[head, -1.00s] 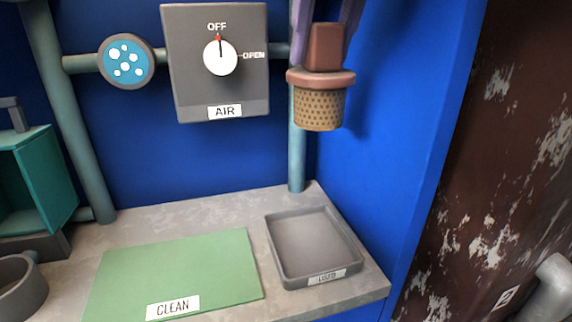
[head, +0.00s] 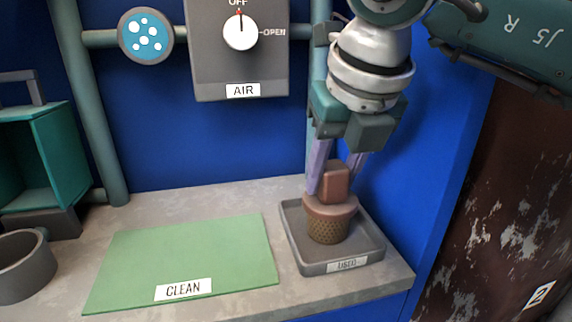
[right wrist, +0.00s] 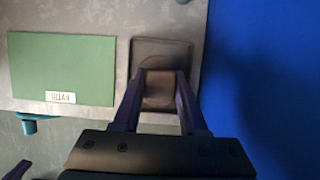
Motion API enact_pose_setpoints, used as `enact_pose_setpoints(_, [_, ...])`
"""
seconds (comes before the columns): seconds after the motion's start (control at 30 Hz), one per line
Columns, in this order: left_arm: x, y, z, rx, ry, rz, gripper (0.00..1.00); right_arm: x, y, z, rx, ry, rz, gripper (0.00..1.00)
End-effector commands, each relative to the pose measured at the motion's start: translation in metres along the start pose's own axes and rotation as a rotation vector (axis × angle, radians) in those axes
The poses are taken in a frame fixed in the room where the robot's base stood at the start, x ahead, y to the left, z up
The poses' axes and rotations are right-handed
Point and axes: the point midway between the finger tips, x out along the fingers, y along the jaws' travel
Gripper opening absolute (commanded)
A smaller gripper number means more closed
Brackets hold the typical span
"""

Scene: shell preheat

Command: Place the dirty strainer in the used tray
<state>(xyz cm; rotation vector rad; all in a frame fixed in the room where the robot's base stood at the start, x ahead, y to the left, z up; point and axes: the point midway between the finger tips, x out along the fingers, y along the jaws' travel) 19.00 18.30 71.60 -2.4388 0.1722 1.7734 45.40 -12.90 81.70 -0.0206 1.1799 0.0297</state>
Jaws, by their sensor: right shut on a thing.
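The dirty strainer (head: 330,222) has a reddish-brown block handle, a rim and a tan perforated basket. It is upright, within the outline of the grey used tray (head: 289,222) in the head view; whether its base touches the tray floor I cannot tell. My right gripper (head: 335,182) comes from above, its purple fingers shut on the strainer's handle. In the right wrist view the fingers (right wrist: 160,82) are on both sides of the strainer (right wrist: 159,92), with the tray (right wrist: 160,48) beyond. My left gripper is not in the head view.
A green mat (head: 180,260) labelled CLEAN lies left of the tray on the grey counter (head: 190,203). The AIR panel (head: 240,60) is on the blue wall behind. A teal box (head: 40,160) and a grey ring-shaped container (head: 22,265) stand at the left. A blue side wall is close at right.

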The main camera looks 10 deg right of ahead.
Motion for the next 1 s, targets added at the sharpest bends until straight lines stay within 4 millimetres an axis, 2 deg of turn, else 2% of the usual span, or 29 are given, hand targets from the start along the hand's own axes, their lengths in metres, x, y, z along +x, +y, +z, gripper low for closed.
enact_pose_setpoints(0.3, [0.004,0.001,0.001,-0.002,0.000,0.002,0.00,0.003,0.000,-0.001,0.000,-0.002,0.001,0.00])
enact_pose_setpoints(0.33, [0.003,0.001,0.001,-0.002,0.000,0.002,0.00,0.002,0.000,0.000,0.000,-0.002,0.000,0.44])
enact_pose_setpoints(0.57, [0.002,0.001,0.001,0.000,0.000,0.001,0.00,0.002,0.000,0.000,0.000,-0.002,0.000,0.70])
enact_pose_setpoints(0.87, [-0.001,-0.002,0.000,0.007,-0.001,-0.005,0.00,-0.001,0.000,0.001,0.000,-0.002,0.000,0.72])
enact_pose_setpoints(1.0, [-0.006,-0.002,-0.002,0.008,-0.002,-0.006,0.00,-0.018,0.000,0.003,-0.001,-0.005,0.001,0.72])
